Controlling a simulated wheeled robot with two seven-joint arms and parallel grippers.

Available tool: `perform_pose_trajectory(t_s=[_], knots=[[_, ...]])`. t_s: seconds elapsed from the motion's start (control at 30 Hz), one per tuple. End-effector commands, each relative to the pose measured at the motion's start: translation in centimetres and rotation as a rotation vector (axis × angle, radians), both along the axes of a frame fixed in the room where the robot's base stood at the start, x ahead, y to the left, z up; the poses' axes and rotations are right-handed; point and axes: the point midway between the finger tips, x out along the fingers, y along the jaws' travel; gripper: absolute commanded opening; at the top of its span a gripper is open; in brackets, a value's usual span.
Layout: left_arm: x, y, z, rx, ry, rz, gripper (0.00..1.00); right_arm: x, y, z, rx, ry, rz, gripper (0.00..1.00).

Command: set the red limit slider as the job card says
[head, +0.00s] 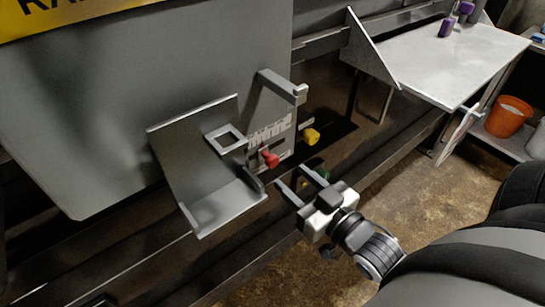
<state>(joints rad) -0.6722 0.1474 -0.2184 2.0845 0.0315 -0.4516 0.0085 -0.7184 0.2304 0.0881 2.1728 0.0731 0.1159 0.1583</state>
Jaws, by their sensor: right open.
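The red limit slider (270,158) is a small red knob on the front of the grey machine, just right of a bent metal bracket. A scale plate with markings (270,135) sits behind and above it; its marks are too small to read. A yellow knob (311,136) is to the right of the red one. My right gripper (299,182) is open, with its fingers pointing up and left, below and right of the red knob and apart from it. A green part (321,175) shows near its fingers. My left gripper is not in view. I cannot make out a job card for certain.
The metal bracket (222,205) with a square opening juts out left of the red knob. A grey bar (281,84) sticks out above it. A light side table (450,60) stands at the upper right. An orange bucket (508,117) sits on a shelf at the right.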

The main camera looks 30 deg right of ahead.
Motion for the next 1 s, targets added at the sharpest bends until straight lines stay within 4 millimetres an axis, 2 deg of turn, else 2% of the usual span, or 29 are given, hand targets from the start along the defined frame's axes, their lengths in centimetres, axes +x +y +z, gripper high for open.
perform_pose_trajectory(t_s=[0.03,0.2,0.4,0.8,0.87,0.97,1.0], knots=[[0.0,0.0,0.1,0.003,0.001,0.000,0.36,1.3,0.1,0.2,-0.001,-0.006,0.001,0.47],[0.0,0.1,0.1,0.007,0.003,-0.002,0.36,4.7,0.4,0.2,-0.001,-0.004,0.000,0.47],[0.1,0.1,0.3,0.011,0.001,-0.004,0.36,7.1,0.6,0.0,0.000,-0.001,0.000,0.47],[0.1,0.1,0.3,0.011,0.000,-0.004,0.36,7.8,0.7,-0.1,0.000,0.002,0.000,0.47],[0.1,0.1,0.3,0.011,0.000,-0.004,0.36,7.8,0.7,-0.1,0.000,0.002,0.000,0.33],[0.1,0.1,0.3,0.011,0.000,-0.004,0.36,7.8,0.7,-0.1,0.000,0.002,0.000,0.05],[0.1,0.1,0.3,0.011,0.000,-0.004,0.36,7.8,0.7,0.0,0.000,0.002,0.000,0.00]])
